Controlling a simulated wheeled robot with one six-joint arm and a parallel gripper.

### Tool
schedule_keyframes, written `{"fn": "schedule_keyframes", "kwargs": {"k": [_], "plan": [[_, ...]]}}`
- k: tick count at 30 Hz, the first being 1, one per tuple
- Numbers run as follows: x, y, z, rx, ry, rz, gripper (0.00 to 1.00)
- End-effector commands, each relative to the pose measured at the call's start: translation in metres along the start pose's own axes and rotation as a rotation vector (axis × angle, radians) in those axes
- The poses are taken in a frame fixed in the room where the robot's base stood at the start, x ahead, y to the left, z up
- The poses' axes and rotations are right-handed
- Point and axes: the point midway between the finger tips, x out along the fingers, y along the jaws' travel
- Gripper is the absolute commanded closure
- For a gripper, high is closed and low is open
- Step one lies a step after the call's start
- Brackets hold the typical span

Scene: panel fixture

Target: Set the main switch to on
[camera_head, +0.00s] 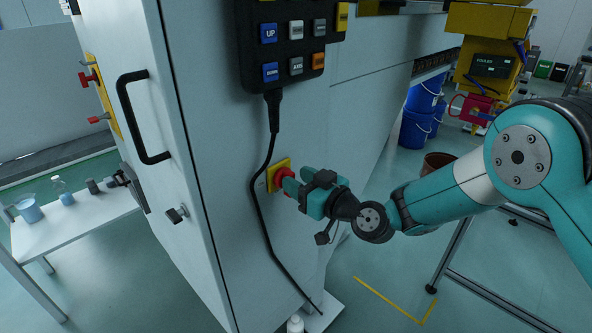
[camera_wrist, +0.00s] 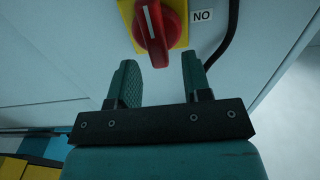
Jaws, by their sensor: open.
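The main switch is a red rotary knob on a yellow plate, on the side of a grey cabinet.
A black cable (camera_head: 262,200) hangs from a button pendant (camera_head: 292,45) and runs just left of the switch. A black door handle (camera_head: 140,115) sticks out at left. A white table (camera_head: 75,228) with small containers stands far left. Blue buckets (camera_head: 415,128) stand behind my arm.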

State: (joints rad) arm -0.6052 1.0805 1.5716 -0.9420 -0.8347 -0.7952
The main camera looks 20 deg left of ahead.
Motion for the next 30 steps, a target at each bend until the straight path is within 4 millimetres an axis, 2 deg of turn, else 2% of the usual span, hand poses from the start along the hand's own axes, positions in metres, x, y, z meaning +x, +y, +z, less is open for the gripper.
{"fn": "schedule_keyframes", "kwargs": {"k": [5,13,14,18,20,30], "plan": [[0.0125,0.0,-0.0002,0.0,0.0,0.001,0.55],[0.0141,0.0002,0.0002,0.0,0.0,0.001,0.55],[0.014,0.0002,0.0002,0.0,0.0,0.001,0.58],[0.0139,0.0002,0.0001,0.0,0.0,0.001,0.9],[0.0138,0.0003,0.0,0.0,0.0,0.001,1.0],[0.0136,0.0011,0.0009,0.035,0.0,0.001,1.0]]}}
